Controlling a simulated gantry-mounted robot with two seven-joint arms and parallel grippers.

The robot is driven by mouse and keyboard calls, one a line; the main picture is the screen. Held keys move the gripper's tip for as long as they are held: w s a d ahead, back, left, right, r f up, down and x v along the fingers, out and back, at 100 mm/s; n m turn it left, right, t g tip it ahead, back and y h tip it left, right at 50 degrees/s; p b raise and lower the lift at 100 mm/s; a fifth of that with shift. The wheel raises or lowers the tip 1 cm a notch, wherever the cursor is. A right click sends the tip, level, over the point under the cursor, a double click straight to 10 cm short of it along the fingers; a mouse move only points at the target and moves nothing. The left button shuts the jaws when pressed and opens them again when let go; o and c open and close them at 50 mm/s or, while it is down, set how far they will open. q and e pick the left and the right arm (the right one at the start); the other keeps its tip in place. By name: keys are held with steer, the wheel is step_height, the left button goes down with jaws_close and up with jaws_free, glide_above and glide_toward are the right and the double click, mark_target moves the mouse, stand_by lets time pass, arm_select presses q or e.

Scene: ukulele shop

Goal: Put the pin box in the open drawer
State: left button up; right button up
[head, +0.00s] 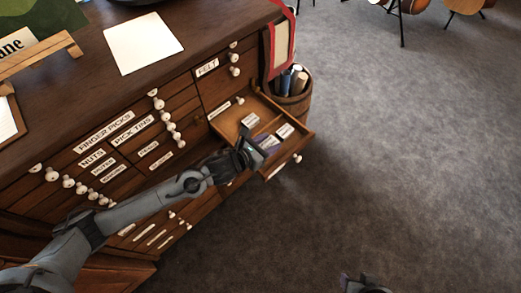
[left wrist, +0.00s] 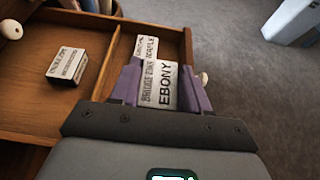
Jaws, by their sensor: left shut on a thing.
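The pin box, a white box lettered EBONY and apparently BRIDGE PINS (left wrist: 160,85), is between the purple fingers of my left gripper (left wrist: 158,90) in the left wrist view. The gripper is shut on it. In the head view my left gripper (head: 258,152) is over the near part of the open drawer (head: 226,122). The box is at or just above the drawer's right compartment; I cannot tell if it touches the floor. My right gripper (head: 364,285) barely shows at the bottom edge of the head view, its jaws unclear.
A similar box ending in MAPLE (left wrist: 147,46) lies just beyond the held box. Another labelled box (left wrist: 67,63) sits in the left compartment, past a thin divider (left wrist: 107,65). A barrel (head: 297,101) stands beside the drawer. Open carpet lies to the right.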

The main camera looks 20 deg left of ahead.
mark_target(261, 144)
arm_select(q)
steer(key=shift+a+f, duration=0.45)
steer(key=shift+a, duration=0.2)
steer(key=shift+a+f, duration=0.4)
steer(key=shift+a, duration=0.2)
steer(key=shift+f+b, duration=0.95)
steer(key=shift+f, duration=1)
steer(key=shift+f, duration=0.1)
steer(key=o, duration=1)
steer(key=shift+r, duration=0.2)
steer(key=shift+s+a+r, duration=0.1)
steer(key=shift+s, duration=0.15)
steer(key=shift+p+v, duration=1.1)
steer(key=shift+v, duration=2.35)
